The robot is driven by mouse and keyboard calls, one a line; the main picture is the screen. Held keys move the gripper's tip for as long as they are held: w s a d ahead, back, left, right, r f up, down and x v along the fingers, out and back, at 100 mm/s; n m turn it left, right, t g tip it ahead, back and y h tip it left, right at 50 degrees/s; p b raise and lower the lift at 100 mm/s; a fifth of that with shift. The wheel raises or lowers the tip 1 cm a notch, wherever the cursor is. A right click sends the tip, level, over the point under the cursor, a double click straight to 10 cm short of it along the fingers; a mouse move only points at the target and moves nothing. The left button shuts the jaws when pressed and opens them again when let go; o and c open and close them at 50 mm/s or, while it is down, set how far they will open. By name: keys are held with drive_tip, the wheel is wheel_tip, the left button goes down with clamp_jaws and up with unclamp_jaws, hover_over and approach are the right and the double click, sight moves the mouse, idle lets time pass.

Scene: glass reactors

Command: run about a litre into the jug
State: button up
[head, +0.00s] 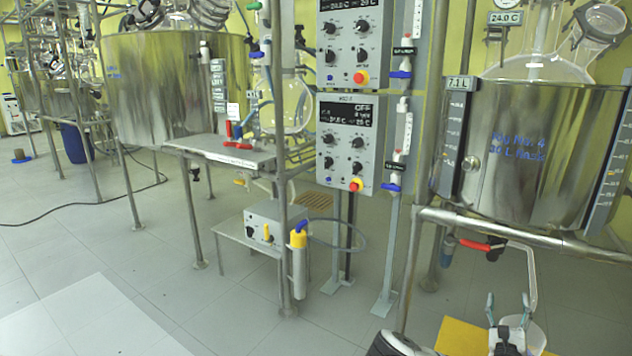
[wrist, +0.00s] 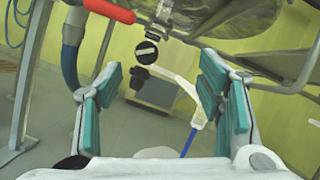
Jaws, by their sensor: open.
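My gripper (head: 507,304) is at the bottom right of the head view, below the right-hand steel vessel (head: 540,150). Its teal-padded fingers are spread with nothing between them; the wrist view shows them apart too (wrist: 160,80). Under the vessel is a drain valve with a red lever (head: 474,245) and a black cap (head: 494,253). The lever (wrist: 108,10) and round black cap (wrist: 147,52) are ahead of the gripper in the wrist view. A pale outlet tube (head: 531,275) bends down from the valve.
The vessel's display (head: 458,83) reads 7.1 L. A steel rail (head: 520,232) runs across its front. A yellow flat surface (head: 463,338) lies beside the gripper. Control boxes (head: 346,140) and a low table (head: 262,235) stand left; open floor lies further left.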

drive_tip(key=s+d+r+m+g+h, duration=0.2)
drive_tip(key=s+r+m+g+h, duration=0.2)
drive_tip(key=r+m+g+h, duration=0.25)
drive_tip(key=s+d+r+m+g+h, duration=0.25)
drive_tip(key=r+m+h, duration=0.35)
drive_tip(key=r+m, duration=0.3)
drive_tip(key=s+a+r+m+g+y, duration=0.1)
drive_tip(key=s+r+m+g+y, duration=0.1)
drive_tip(key=s+r+m+g, duration=0.5)
drive_tip(key=s+a+r+m+g+y, duration=0.1)
drive_tip(key=s+r+m+g, duration=0.1)
drive_tip(key=s+m+g, duration=0.85)
drive_tip(key=s+a+r+m+t+y, duration=0.1)
drive_tip(key=s+a+t+y, duration=0.1)
drive_tip(key=s+a+y, duration=0.85)
drive_tip(key=s+a+r+m+t+y, duration=0.1)
drive_tip(key=s+a+r+t+y, duration=0.35)
drive_tip(key=a, duration=1.05)
drive_tip(key=s+a+f+m+y, duration=0.15)
drive_tip(key=s+a+y, duration=0.35)
drive_tip(key=s+a, duration=0.6)
wheel_tip(320, 180, up, 32)
drive_tip(key=w+n+t+p, duration=0.1)
drive_tip(key=t+p, duration=0.3)
drive_tip(key=p, duration=2.7)
drive_tip(key=shift+a+r, duration=0.15)
drive_tip(key=shift+a, duration=0.1)
